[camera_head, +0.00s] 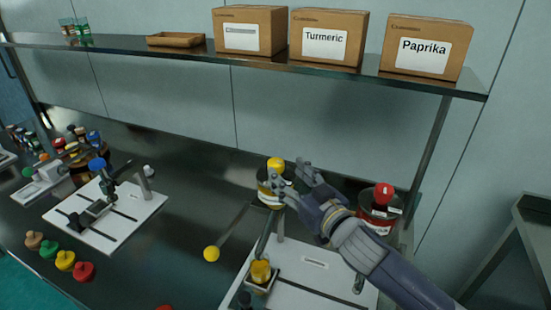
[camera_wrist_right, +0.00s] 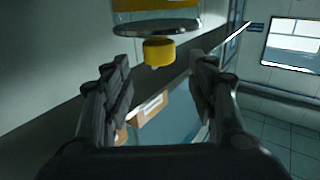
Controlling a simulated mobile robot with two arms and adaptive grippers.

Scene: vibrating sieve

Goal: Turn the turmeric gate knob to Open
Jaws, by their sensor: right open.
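A yellow knob (camera_head: 276,164) tops a canister with a yellow band (camera_head: 263,196). No Open marking is readable on it. In the right wrist view the yellow knob (camera_wrist_right: 159,52) shows against the canister's round metal lid (camera_wrist_right: 157,27), ahead of and between my two fingers. My right gripper (camera_head: 292,174) is open and empty, just right of the canister in the head view, with its fingers pointing toward it. One finger hides part of the canister; contact is not clear. My left gripper is not in view.
A yellow ball on a rod (camera_head: 211,254) and a yellow piece (camera_head: 260,271) are nearby. A red-knobbed canister (camera_head: 381,215) stands to the right. The shelf (camera_head: 250,64) above carries boxes, including the Turmeric box (camera_head: 327,38). A white board (camera_head: 108,236) stands left.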

